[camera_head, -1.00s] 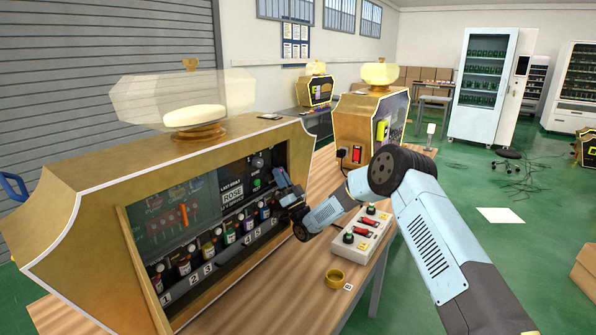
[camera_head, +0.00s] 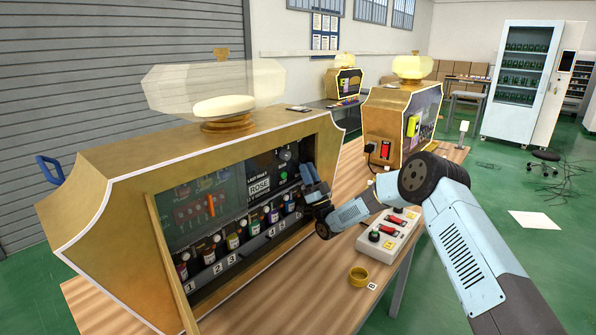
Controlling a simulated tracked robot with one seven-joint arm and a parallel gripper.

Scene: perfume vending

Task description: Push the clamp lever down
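A gold perfume machine (camera_head: 110,165) fills the left and middle of the view. Its open front shows a row of small bottles (camera_head: 232,241) above numbered labels, with a dark panel reading "ROSE" behind. My gripper (camera_head: 308,178) is at the right end of this opening, just right of the last visible bottles. Its fingers are small and seen from the side, so I cannot tell whether they are open or shut. I cannot make out a clamp lever; the gripper and wrist cover part of the opening's right end.
A white control box (camera_head: 389,236) with red switches and black knobs stands on the wooden table below my forearm. A second gold machine (camera_head: 392,118) stands behind.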

